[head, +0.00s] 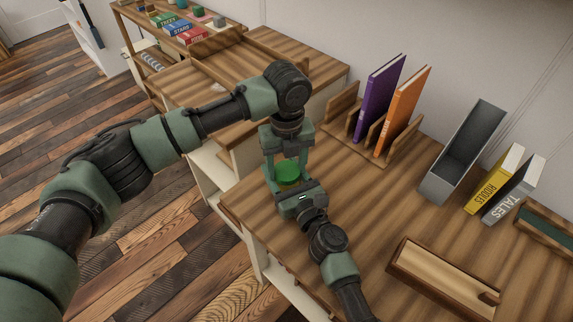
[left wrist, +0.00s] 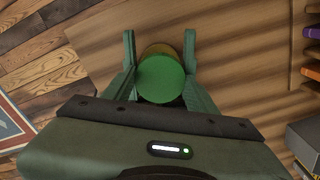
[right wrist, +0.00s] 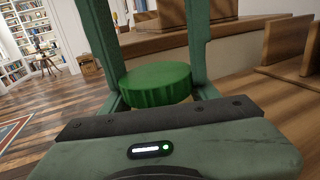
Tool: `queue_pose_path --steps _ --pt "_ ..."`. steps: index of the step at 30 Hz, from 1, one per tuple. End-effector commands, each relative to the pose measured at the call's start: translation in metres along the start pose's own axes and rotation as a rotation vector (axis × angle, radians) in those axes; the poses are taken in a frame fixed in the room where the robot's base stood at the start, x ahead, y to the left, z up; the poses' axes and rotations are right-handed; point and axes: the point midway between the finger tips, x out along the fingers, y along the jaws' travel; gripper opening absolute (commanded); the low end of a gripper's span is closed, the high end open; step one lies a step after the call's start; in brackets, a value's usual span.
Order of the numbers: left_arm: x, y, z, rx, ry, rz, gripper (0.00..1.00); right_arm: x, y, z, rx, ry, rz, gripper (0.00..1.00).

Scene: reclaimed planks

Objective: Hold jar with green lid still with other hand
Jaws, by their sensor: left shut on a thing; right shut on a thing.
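The jar with the green lid (head: 288,173) stands upright near the left edge of the wooden desk. A little of its yellowish body shows below the lid. My left gripper (head: 287,162) comes down from above and is shut on the jar's lid. The left wrist view looks down on the round green lid (left wrist: 160,78) between its fingers. My right gripper (head: 292,190) comes in low from the front and is shut on the jar's body. In the right wrist view the lid (right wrist: 157,83) is close ahead, and the palm hides most of the body.
A wooden rack (head: 345,125) holds a purple book (head: 378,98) and an orange book (head: 402,110). A grey bin (head: 462,152), a yellow book (head: 494,180) and a grey book (head: 513,190) stand at the right. A wooden tray (head: 445,278) lies front right. Bare desk (head: 370,205) lies between.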

Motion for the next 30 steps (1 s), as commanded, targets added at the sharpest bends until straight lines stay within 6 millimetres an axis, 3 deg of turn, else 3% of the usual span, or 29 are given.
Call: queue_pose_path --steps 8,9,11,12,23,30 --pt "-0.002 -0.001 0.001 0.013 -0.002 -0.002 0.2 -0.001 0.0 -0.002 0.0 0.004 -0.001 0.0" --pt "-0.002 -0.001 0.001 0.013 -0.002 -0.002 0.6 -0.001 0.0 -0.002 0.0 0.004 -0.001 0.0" --pt "-0.001 0.0 0.001 0.012 -0.002 -0.002 0.77 -0.001 0.0 -0.002 0.0 0.004 -0.001 0.0" --pt "-0.001 0.0 0.0 0.012 -0.002 -0.002 0.79 -0.001 0.0 -0.002 0.0 0.004 -0.001 0.0" --pt "-0.004 0.0 0.0 0.011 -0.001 -0.001 0.79 -0.001 0.0 -0.002 0.0 0.004 0.0 0.0" --pt "-0.033 -0.001 0.0 0.012 -0.002 -0.002 0.79 -0.001 0.0 -0.002 0.0 0.004 0.0 0.0"
